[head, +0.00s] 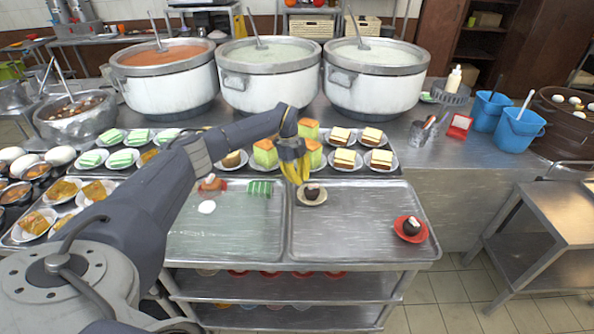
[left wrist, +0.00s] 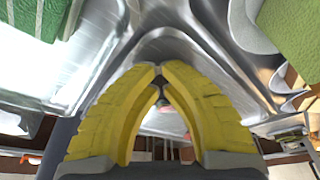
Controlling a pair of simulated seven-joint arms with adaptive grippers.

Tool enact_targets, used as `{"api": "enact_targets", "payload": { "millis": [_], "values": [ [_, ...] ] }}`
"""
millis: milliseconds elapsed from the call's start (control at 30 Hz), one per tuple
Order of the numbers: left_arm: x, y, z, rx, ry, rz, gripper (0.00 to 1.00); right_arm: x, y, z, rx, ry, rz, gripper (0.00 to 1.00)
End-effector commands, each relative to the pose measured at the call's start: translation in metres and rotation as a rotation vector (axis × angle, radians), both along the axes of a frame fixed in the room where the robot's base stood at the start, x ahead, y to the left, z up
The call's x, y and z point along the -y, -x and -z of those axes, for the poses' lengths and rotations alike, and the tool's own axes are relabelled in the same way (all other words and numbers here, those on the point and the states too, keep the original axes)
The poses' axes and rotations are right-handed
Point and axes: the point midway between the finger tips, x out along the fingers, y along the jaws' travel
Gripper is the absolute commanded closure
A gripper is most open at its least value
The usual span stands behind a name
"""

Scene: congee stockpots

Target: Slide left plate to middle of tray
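The left plate (head: 311,199) is white with a small dark cake on it. It sits in the back left corner area of the right-hand metal tray (head: 345,240). A red plate (head: 411,238) with a dark, white-topped cake stands near that tray's right edge. My left gripper (head: 296,180), with yellow fingers, points down just left of and behind the white plate, near the tray's divider; contact cannot be told. In the left wrist view its fingertips (left wrist: 158,70) come together with nothing visible between them. My right gripper is not in view.
Plates of sponge cakes (head: 265,153) stand close behind the gripper. The right tray's middle is bare. Large stockpots (head: 375,90) stand behind.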

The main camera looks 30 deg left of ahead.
Motion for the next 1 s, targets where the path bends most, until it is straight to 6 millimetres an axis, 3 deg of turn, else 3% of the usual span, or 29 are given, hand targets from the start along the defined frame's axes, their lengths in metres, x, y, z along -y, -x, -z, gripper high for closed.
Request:
{"api": "enact_targets", "payload": {
  "millis": [300,767,867,1000],
  "values": [
    [0.006,0.001,0.021,0.0,-0.001,-0.001,1.0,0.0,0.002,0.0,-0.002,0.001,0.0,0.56],
    [0.009,0.001,0.023,0.0,-0.001,0.001,1.0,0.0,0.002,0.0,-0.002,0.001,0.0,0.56],
    [0.023,0.004,0.023,0.0,0.0,0.004,1.0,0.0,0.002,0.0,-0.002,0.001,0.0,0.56],
    [0.057,0.011,0.023,0.001,0.001,0.008,1.0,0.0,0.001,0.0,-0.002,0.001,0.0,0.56]
  ]
}}
